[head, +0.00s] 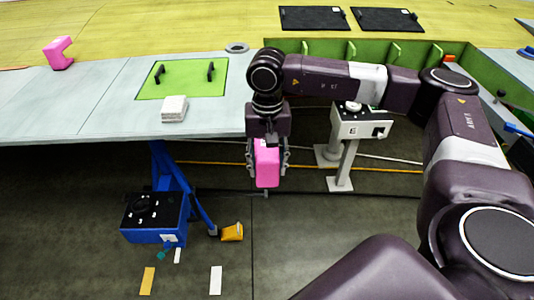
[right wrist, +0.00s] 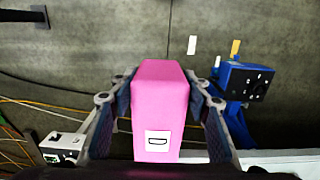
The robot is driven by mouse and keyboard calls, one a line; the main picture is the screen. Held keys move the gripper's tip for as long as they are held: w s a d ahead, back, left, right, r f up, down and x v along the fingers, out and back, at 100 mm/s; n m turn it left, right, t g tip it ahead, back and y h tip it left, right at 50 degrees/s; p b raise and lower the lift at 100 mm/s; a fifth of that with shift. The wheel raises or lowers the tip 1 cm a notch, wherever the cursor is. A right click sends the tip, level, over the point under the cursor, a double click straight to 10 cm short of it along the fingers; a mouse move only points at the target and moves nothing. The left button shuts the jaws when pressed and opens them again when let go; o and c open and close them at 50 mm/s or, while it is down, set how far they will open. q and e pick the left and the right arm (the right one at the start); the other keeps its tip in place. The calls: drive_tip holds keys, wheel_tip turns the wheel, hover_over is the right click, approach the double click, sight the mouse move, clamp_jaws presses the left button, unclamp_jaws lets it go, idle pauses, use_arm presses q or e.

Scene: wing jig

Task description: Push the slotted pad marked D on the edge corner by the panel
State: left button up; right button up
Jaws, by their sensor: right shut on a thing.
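A pink pad (head: 267,165) is held between the fingers of my right gripper (head: 267,172), which points down. It hangs in front of the grey panel's right end, apart from the panel as far as I can tell. In the right wrist view the pad (right wrist: 162,92) has a white label with a sideways D; its slot is hidden. The grey panel (head: 60,105) fills the left of the head view, and its near right corner (head: 240,130) is just left of my gripper. Another pink slotted pad (head: 59,53) stands at the panel's far left.
A green plate (head: 185,88) with two black handles and a white block (head: 174,105) lie on the panel. A blue stand (head: 155,220) is below it. A white pedestal box (head: 360,122) stands right of my gripper. Cables cross the floor.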

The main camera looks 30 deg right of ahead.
drive_tip(key=shift+w+d+r, duration=0.1)
drive_tip(key=shift+w+d, duration=0.45)
drive_tip(key=shift+w, duration=0.35)
drive_tip(key=shift+w+d+r, duration=0.1)
drive_tip(key=shift+w+d, duration=0.4)
drive_tip(key=shift+w, duration=0.35)
drive_tip(key=shift+w+d, duration=0.55)
drive_tip(key=shift+w, duration=0.35)
drive_tip(key=shift+w, duration=0.1)
drive_tip(key=shift+w+d+b, duration=0.4)
drive_tip(key=shift+w+d, duration=0.05)
drive_tip(key=shift+w, duration=0.2)
drive_tip(key=shift+w+d, duration=0.2)
drive_tip(key=shift+w, duration=0.1)
drive_tip(key=shift+w+d+f+b, duration=0.15)
drive_tip(key=shift+w+d, duration=0.15)
drive_tip(key=shift+w, duration=0.25)
drive_tip(key=shift+w+d+b, duration=0.1)
drive_tip(key=shift+w+d, duration=0.25)
drive_tip(key=shift+w, duration=0.15)
drive_tip(key=shift+w+d+f+b, duration=0.15)
drive_tip(key=shift+w+d, duration=0.15)
drive_tip(key=shift+w, duration=0.25)
drive_tip(key=shift+w+d+r, duration=0.1)
drive_tip(key=shift+w+r, duration=0.05)
drive_tip(key=shift+r, duration=0.1)
